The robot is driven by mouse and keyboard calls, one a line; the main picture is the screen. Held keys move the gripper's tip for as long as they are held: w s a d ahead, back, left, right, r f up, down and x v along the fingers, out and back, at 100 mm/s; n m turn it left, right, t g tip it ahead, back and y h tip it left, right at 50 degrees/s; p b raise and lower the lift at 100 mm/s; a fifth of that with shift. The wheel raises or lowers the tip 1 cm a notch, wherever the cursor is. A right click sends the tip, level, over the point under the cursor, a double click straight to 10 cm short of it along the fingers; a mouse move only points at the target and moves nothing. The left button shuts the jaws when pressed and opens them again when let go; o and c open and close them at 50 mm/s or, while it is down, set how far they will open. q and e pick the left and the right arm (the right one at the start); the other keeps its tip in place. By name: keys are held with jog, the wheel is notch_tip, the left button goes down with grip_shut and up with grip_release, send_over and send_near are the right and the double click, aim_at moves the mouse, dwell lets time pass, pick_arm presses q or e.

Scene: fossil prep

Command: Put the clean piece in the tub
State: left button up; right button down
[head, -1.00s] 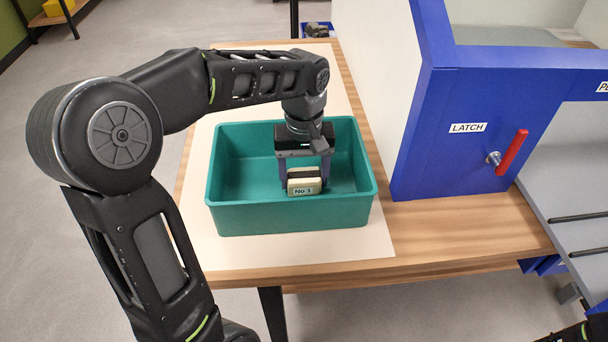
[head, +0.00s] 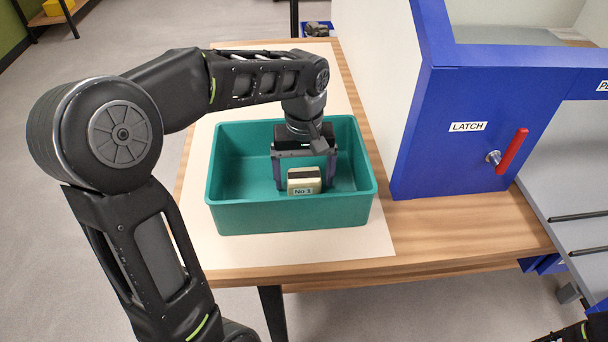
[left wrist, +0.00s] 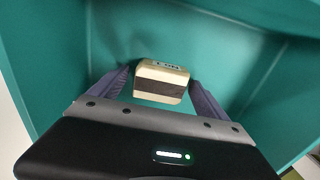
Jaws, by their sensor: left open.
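The teal tub (head: 290,215) stands on a pale mat on the wooden table. A cream piece (head: 304,181) with a dark top band and a label reading "No 1" is inside the tub, near its front wall. It also shows in the left wrist view (left wrist: 161,82). My left gripper (head: 304,182) is down inside the tub with its fingers apart, one on each side of the piece. In the left wrist view a gap shows beside the piece. The tub wall hides the piece's underside. Only a bit of my right arm shows at the bottom right corner.
A blue and white cabinet (head: 411,145) marked "LATCH" with a red handle (head: 512,152) stands right of the tub. The pale mat (head: 300,255) has bare room in front of the tub. Wooden table top (head: 455,225) is clear at right.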

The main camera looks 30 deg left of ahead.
aim_at(304, 175)
pick_arm(q)
notch_tip(304, 175, up, 9)
jog(key=shift+f, duration=0.1)
notch_tip(304, 175, up, 3)
jog(key=p, duration=0.3)
jog(key=shift+r, duration=0.2)
dwell(0.6)
